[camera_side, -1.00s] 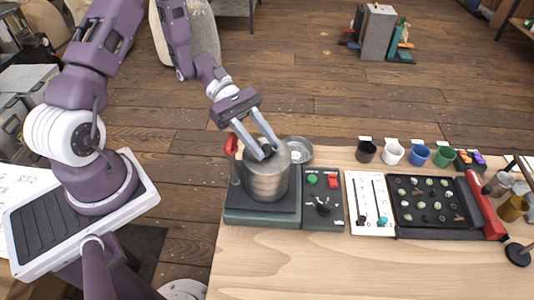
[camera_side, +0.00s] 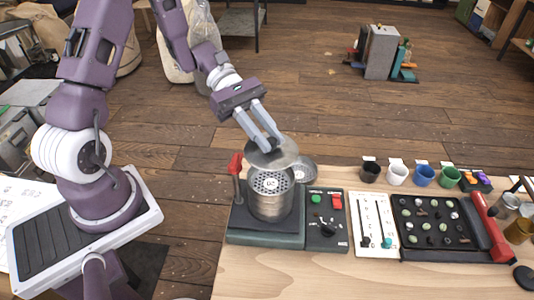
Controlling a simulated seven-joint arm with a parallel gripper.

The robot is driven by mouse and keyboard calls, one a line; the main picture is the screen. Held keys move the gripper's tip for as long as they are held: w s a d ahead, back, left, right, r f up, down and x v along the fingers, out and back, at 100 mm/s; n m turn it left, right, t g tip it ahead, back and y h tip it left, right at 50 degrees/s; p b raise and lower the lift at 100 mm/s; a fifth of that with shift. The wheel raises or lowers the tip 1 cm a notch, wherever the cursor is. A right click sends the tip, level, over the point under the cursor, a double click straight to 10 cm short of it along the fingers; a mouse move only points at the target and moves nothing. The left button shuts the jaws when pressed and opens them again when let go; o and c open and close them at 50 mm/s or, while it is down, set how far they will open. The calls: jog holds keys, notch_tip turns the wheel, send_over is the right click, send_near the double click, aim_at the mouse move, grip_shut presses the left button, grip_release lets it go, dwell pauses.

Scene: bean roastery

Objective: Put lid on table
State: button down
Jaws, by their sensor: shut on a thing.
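The lid (camera_side: 287,156) is a round grey metal disc. My gripper (camera_side: 269,143) is shut on its top and holds it, slightly tilted, just above the metal canister. The canister (camera_side: 271,200) stands upright on a dark green machine base (camera_side: 262,238), and its open top shows a perforated disc with a white label. The part the fingers pinch is hidden between the fingertips. The wooden table (camera_side: 340,280) is bare along its front.
A shallow metal dish (camera_side: 304,168) lies behind the canister. A red-topped lever (camera_side: 236,164) stands left of it. A switch panel (camera_side: 326,220), a white slider panel (camera_side: 374,224) and a black sample tray (camera_side: 435,240) fill the right. Several cups, including a blue cup (camera_side: 424,175), line the back.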

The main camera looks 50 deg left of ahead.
notch_tip(320, 180, up, 8)
jog(key=w+a+n+t, duration=0.2)
jog(key=w+a+t, duration=0.15)
jog(key=a, duration=0.35)
jog(key=w+a+n+t, duration=0.2)
jog(key=w+a+n, duration=0.15)
jog(key=a, duration=0.45)
jog(key=shift+m+g+y, duration=0.25)
jog(key=shift+m+y, duration=0.25)
jog(key=shift+m, duration=0.05)
jog(key=f, duration=3.3)
jog(key=shift+w+d, duration=0.2)
jog(key=shift+w, duration=0.1)
jog(key=shift+f, duration=0.1)
jog(key=c, duration=1.7)
grip_release()
jog(key=shift+f, duration=0.1)
jog(key=o, duration=0.4)
